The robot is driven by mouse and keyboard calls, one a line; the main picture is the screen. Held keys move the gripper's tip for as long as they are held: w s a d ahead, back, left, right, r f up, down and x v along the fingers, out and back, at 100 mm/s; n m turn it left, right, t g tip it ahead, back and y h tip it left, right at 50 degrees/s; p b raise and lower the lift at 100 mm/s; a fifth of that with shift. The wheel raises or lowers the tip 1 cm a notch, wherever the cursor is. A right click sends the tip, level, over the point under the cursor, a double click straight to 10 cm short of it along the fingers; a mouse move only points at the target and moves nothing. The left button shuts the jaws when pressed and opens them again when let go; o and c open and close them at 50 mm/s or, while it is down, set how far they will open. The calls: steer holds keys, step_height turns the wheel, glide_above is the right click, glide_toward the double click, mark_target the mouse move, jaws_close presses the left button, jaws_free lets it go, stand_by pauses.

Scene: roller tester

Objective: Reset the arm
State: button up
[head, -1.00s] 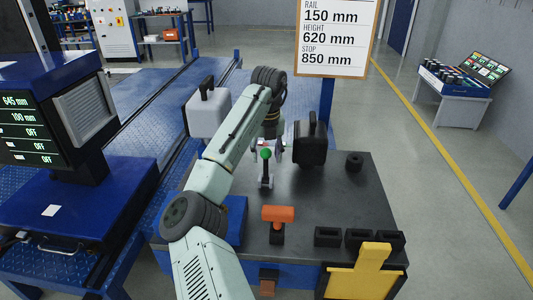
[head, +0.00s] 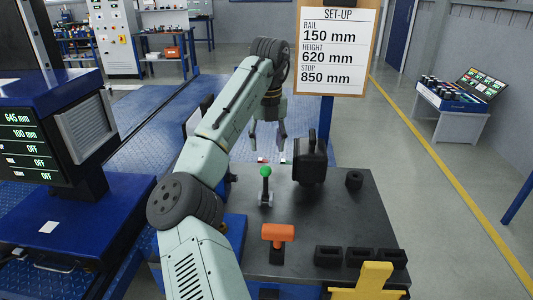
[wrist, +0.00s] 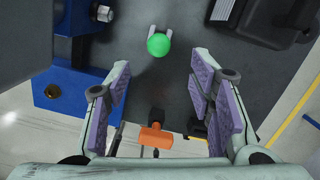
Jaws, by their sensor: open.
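My gripper (head: 268,137) hangs above the far edge of the dark worktop (head: 345,215), its fingers spread and empty. In the wrist view the purple-padded fingers (wrist: 155,88) stand wide apart with nothing between them. A lever with a green ball knob (head: 265,171) stands upright on the worktop, nearer the head camera than the gripper. The green knob (wrist: 158,45) also shows in the wrist view, beyond and apart from the fingers. My arm reaches from the lower left up to a bent wrist and hides part of a pale case (head: 193,122).
A black case (head: 310,165) and a black ring (head: 354,180) stand on the worktop. An orange T-handle (head: 278,232), several black blocks (head: 358,257) and a yellow piece (head: 370,280) are at the near side. A set-up sign (head: 338,48) rises behind. The screen console (head: 40,140) stands left.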

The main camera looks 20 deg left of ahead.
steer(key=shift+r, duration=0.35)
